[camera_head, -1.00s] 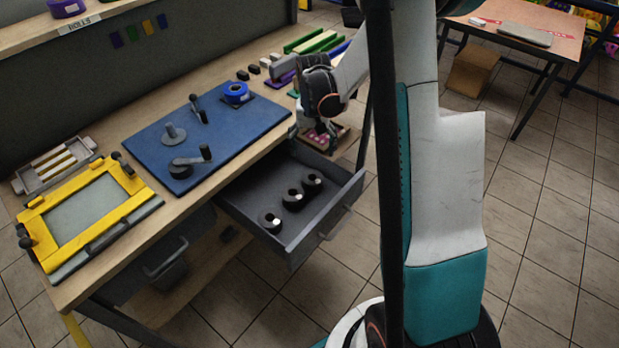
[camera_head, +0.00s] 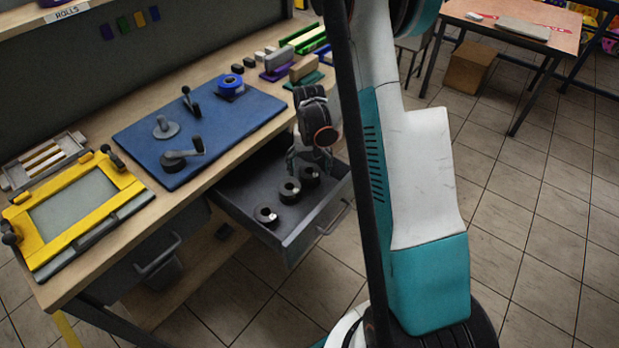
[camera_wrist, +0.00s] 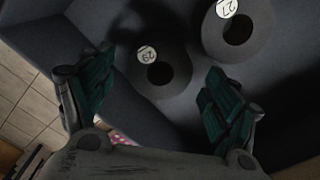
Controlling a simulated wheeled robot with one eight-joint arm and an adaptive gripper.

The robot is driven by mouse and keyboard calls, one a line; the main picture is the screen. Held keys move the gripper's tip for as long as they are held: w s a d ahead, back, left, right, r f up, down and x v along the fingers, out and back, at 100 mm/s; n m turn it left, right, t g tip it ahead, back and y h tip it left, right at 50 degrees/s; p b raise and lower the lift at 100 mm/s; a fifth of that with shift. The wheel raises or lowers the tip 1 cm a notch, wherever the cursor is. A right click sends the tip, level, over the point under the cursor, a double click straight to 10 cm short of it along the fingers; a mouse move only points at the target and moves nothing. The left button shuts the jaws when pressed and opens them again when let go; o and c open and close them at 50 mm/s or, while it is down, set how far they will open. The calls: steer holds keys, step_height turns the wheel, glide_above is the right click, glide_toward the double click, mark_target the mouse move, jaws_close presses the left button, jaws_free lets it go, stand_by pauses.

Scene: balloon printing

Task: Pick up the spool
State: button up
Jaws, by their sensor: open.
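Three black spools sit in the open drawer (camera_head: 312,231): one at left (camera_head: 266,215), one in the middle (camera_head: 290,190), and one at right (camera_head: 309,177). My gripper (camera_head: 309,162) is open and points down over the drawer, just above the right spool. In the wrist view, one spool (camera_wrist: 165,72) with a white numbered label lies between and beyond the open fingers (camera_wrist: 160,68), apart from them. Another spool (camera_wrist: 240,30), labelled 27, lies at upper right. The third spool does not show there.
A yellow frame (camera_head: 75,210) lies at left. Drawer walls surround the spools closely. Several coloured blocks stand at the bench's far end.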

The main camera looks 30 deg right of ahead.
step_height(320, 180, down, 2)
steer(key=shift+f, duration=0.2)
steer(key=shift+r, duration=0.1)
steer(key=c, duration=1.1)
steer(key=shift+r, duration=0.1)
step_height(320, 180, up, 20)
steer(key=p, duration=0.6)
